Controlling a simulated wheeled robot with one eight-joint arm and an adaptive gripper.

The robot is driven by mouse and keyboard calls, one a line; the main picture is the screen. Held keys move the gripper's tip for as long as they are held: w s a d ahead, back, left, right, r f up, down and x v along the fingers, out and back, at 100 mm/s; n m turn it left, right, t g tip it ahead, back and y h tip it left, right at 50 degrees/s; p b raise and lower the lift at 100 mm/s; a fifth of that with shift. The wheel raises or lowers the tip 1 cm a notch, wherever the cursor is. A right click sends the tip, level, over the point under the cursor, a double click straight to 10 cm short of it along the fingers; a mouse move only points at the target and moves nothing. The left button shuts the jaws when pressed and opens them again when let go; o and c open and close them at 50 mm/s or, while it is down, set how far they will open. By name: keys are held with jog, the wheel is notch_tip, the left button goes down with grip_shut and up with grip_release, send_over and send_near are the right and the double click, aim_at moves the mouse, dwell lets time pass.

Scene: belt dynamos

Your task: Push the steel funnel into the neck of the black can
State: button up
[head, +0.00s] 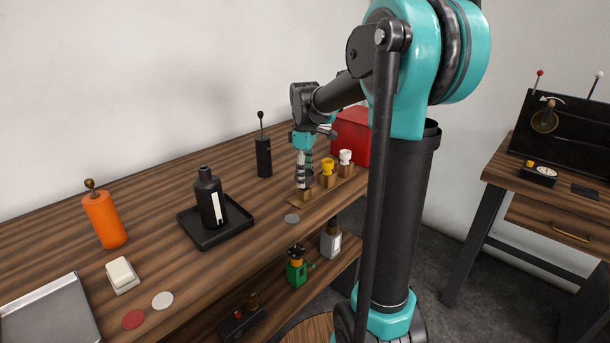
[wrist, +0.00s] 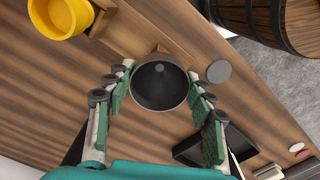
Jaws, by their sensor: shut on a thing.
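The steel funnel (wrist: 158,86) sits between the two finger pads of my gripper (wrist: 160,92) in the wrist view, its dark round mouth facing the camera. My gripper (head: 305,178) is shut on it, above the near-left end of the wooden rack (head: 326,188). In the head view the fingers mostly hide the funnel; whether it still touches the rack I cannot tell. The black can (head: 209,199) stands upright on a black tray (head: 240,226), left of my gripper and apart from it. It has a pale strip on its side and a narrow neck at the top.
Yellow (head: 327,166) and white (head: 346,157) funnels stand in the rack. A dark cylinder with a knobbed rod (head: 263,156) stands behind, and a red box (head: 352,135) beyond. An orange bottle (head: 104,219) stands left. A grey disc (head: 292,218) lies between rack and tray.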

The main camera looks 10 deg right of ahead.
jog(key=shift+r, duration=2.25)
